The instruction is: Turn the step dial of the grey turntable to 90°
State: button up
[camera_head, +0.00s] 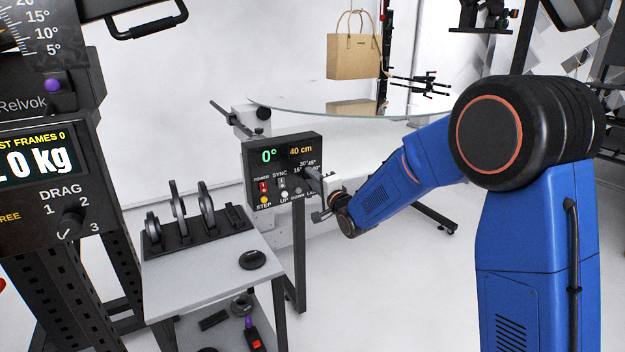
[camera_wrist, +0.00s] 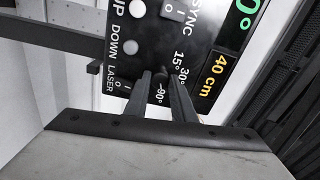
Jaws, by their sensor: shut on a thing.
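The turntable's black control panel (camera_head: 258,178) stands at the centre in the head view, its display reading 0° and 40 cm. Its face also shows in the wrist view (camera_wrist: 135,62), rotated, with marks 15°, 30° and 90° around the step dial (camera_wrist: 161,82). My gripper (camera_wrist: 163,74) is shut on the dial, one finger on each side, with the 90° mark showing between the fingers. In the head view my gripper (camera_head: 316,180) is at the panel's right edge and hides the dial. The dial's exact pointer direction cannot be told.
A glass disc (camera_head: 290,107) carrying a tan bag (camera_head: 354,50) lies behind the panel. Left of the panel, a grey side table (camera_head: 205,262) holds a black rack with discs (camera_head: 195,238). A scale unit (camera_head: 40,165) fills the left edge.

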jog(key=shift+m, duration=0.6)
jog(key=shift+f, duration=0.1)
jog(key=o, duration=1.1)
jog(key=shift+c, duration=0.2)
jog(key=v, duration=1.7)
jog(key=shift+s, duration=0.25)
